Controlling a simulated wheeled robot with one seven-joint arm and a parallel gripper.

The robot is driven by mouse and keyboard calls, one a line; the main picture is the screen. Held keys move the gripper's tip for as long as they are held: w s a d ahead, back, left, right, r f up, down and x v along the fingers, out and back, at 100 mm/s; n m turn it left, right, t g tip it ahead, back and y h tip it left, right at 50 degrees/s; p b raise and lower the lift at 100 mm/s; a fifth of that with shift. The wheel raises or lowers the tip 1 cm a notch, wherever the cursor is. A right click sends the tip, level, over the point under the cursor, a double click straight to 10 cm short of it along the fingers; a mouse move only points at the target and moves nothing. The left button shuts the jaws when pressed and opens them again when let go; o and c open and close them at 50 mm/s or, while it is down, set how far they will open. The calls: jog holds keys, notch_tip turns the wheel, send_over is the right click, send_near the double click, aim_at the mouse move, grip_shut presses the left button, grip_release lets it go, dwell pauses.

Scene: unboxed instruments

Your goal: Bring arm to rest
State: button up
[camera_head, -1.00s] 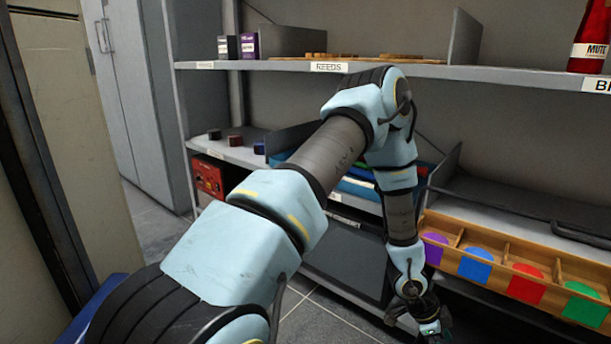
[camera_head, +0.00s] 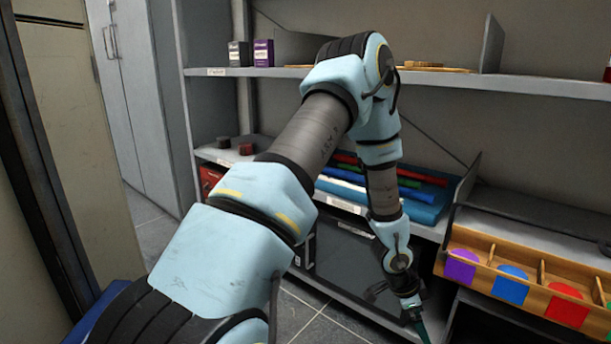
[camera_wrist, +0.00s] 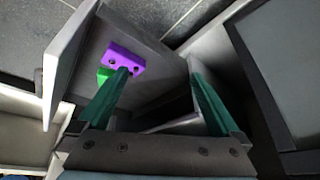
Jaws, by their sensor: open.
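My arm reaches forward and bends down in front of the shelving in the head view. My gripper (camera_head: 415,318) hangs low there, pointing down, left of the wooden tray and partly cut by the dark background. In the wrist view my gripper (camera_wrist: 158,78) shows two green fingers spread well apart. No held object shows between them. A purple piece with small dark holes (camera_wrist: 124,57) and a bit of green (camera_wrist: 103,75) show by the tip of the left finger; I cannot tell whether they touch it.
A metal shelf unit (camera_head: 430,83) stands close in front. A grey cabinet (camera_head: 150,100) is at left. Tiled floor (camera_head: 300,318) shows below.

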jog(key=w+a+r+n+t+y, duration=0.1)
jog(key=w+a+r+n+y, duration=0.1)
jog(key=w+a+r+n, duration=0.35)
jog(key=w+a+r+n+t+y, duration=0.1)
jog(key=w+a+r+n, duration=0.1)
jog(key=a+r, duration=0.65)
jog(key=s+a+r+n+y, duration=0.1)
jog(key=s+a+r+n, duration=0.2)
jog(key=a, duration=0.4)
jog(key=s+a+r+n, duration=0.3)
jog(key=a+n, duration=0.1)
jog(key=a, duration=0.2)
jog(key=s+a+r+n+y, duration=0.1)
jog(key=s+a+r+n, duration=0.25)
jog(key=a, duration=0.35)
notch_tip(320, 180, up, 37)
jog(key=p, duration=3.7)
jog(key=shift+w+d, duration=0.2)
jog(key=shift+w, duration=0.1)
